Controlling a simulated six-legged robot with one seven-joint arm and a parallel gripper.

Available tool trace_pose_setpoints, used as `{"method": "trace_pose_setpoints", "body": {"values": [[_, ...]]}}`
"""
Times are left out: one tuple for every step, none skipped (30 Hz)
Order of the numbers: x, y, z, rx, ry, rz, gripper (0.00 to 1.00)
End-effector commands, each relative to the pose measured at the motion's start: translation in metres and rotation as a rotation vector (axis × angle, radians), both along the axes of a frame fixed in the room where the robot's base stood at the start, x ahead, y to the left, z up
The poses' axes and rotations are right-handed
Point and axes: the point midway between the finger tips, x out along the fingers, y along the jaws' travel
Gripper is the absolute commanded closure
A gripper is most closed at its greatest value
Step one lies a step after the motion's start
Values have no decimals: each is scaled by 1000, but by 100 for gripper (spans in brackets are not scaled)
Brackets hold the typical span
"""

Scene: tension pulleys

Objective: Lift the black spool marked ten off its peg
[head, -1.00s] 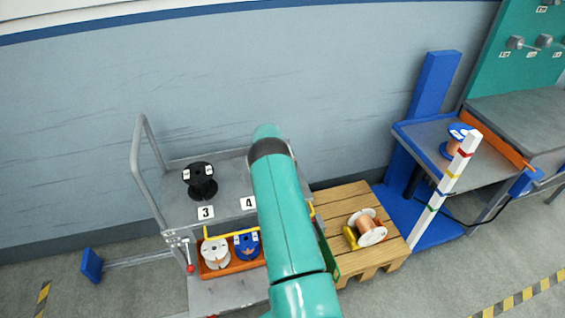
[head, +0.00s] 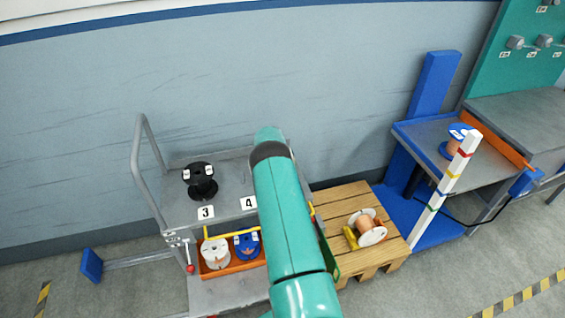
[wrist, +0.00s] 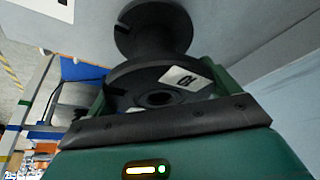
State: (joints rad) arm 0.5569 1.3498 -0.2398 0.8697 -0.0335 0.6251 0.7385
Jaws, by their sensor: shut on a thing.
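In the wrist view a black spool (wrist: 150,75) sits between the green fingers of my gripper (wrist: 160,88), which is shut on its near flange. A white label with dark marks lies on that flange; I cannot read it surely. The spool's far flange is close to a grey surface, and I cannot tell whether it still touches it or its peg. In the head view my arm hides my gripper and this spool. Another black spool (head: 201,181) with white labels stands on the grey cart top (head: 228,195) behind the number 3 plate.
An orange tray (head: 222,272) below holds a white spool (head: 214,254) and a blue spool (head: 247,246). A wooden pallet (head: 345,203) carries a copper-wound spool (head: 370,228). A striped white post (head: 441,195) stands right of it. The wall is close behind the cart.

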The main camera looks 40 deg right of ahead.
Motion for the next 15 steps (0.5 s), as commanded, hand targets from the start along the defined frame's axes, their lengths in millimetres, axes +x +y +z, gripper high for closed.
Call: {"method": "trace_pose_setpoints", "body": {"values": [[0,0,2,-1,0,0,38],[0,0,2,-1,0,0,38],[0,0,3,-1,0,0,38],[0,0,4,-1,0,0,38],[0,0,4,-1,-1,0,38],[0,0,5,-1,-1,0,38],[0,0,6,-1,-1,0,38],[0,0,6,-1,-1,0,38],[0,0,7,-1,-1,0,38],[0,0,8,-1,-1,0,38],[1,0,8,-1,-1,0,38],[1,0,9,-1,-1,0,38],[0,0,9,-1,-1,0,38],[0,0,10,-1,-1,0,38],[0,0,10,-1,-1,0,38]]}}
